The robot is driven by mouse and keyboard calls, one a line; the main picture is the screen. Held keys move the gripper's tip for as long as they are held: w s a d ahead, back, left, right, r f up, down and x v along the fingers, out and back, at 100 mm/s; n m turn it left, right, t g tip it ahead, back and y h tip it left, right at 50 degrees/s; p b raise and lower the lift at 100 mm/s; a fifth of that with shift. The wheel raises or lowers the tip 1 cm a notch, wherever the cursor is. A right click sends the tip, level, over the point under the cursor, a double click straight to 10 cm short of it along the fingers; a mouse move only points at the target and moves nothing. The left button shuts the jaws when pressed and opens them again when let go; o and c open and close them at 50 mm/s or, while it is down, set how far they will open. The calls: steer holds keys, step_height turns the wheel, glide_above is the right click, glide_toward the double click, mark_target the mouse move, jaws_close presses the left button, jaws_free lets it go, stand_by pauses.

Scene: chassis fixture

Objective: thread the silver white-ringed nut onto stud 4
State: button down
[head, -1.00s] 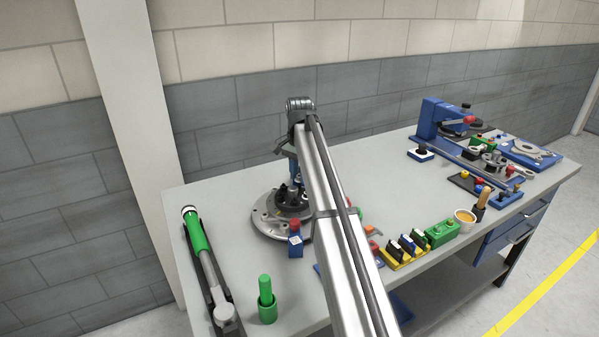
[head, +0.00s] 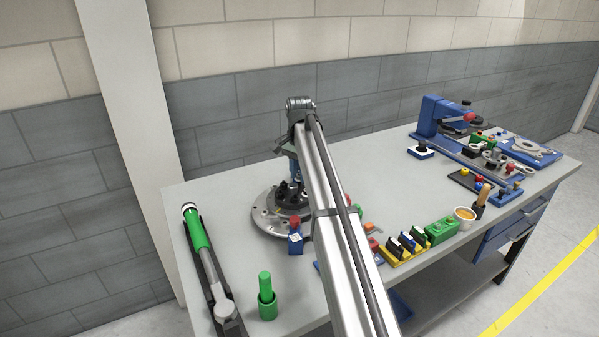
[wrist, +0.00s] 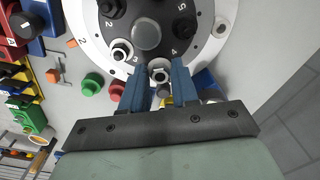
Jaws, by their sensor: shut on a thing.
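In the wrist view my gripper (wrist: 159,78) has its blue fingers closed around a silver nut with a whitish ring (wrist: 159,71). The nut is at the hub's edge beside the printed 4, at stud 4's place. The stud itself is hidden by the nut and fingers, so how far the nut is on cannot be told. Another silver nut with a pale ring (wrist: 122,50) sits by the printed 3. Dark-capped studs show by 2 and 5. In the head view the round grey chassis plate (head: 263,222) stands under my gripper (head: 294,178), partly behind my arm.
A blue block with a red top (head: 295,240) stands at the plate's near edge. Colored racks (head: 405,248) and a blue fixture (head: 432,118) are right.

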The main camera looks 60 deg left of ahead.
steer(key=shift+f, duration=0.75)
stand_by(0.4)
steer(key=shift+d+f+m, duration=0.1)
steer(key=shift+m, duration=1.6)
steer(key=c, duration=1.1)
jaws_free()
steer(key=shift+f, duration=0.1)
steer(key=shift+c, duration=0.2)
steer(key=o, duration=0.4)
steer(key=shift+c, duration=0.2)
steer(key=shift+r, duration=0.2)
steer(key=c, duration=0.6)
steer(key=shift+o, duration=0.2)
steer(key=shift+n, duration=1.7)
